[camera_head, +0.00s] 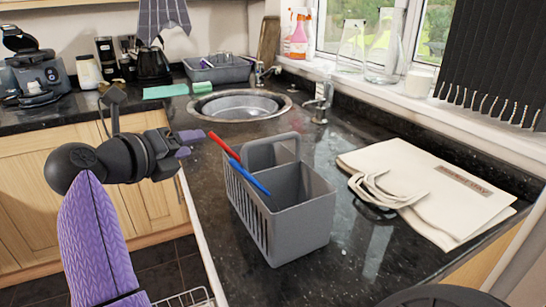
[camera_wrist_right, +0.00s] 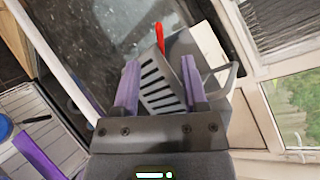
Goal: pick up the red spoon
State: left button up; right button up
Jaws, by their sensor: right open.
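The red spoon (camera_head: 223,146) leans in the grey cutlery caddy (camera_head: 300,225), with its red end sticking out over the left rim. Its lower part is hidden inside the caddy. In the right wrist view, the red spoon (camera_wrist_right: 160,38) shows beyond the two purple fingers of the right gripper (camera_wrist_right: 161,85), above the slotted caddy side (camera_wrist_right: 160,88).
A blue utensil (camera_head: 250,178) leans in the caddy beside the red spoon. The caddy has a raised handle (camera_head: 298,140). A cream cloth bag (camera_head: 430,195) lies to the right on the black worktop. The sink (camera_head: 240,105) is behind. The worktop's front edge runs left of the caddy.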

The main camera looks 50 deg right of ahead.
aim_at(215, 140)
pick_arm(q)
jog(key=f+b, duration=0.3)
jog(key=shift+s+a, duration=0.2)
jog(key=shift+a, duration=0.15)
pick_arm(e)
jog(key=x, duration=0.9)
jog(key=shift+d+f, duration=0.2)
jog(key=shift+f, duration=0.05)
jog(key=c, duration=0.7)
grip_shut()
pick_arm(q)
jog(key=shift+s+d, duration=0.1)
jog(key=shift+s, duration=0.3)
jog(key=shift+w, duration=0.15)
jog(key=shift+w, duration=0.3)
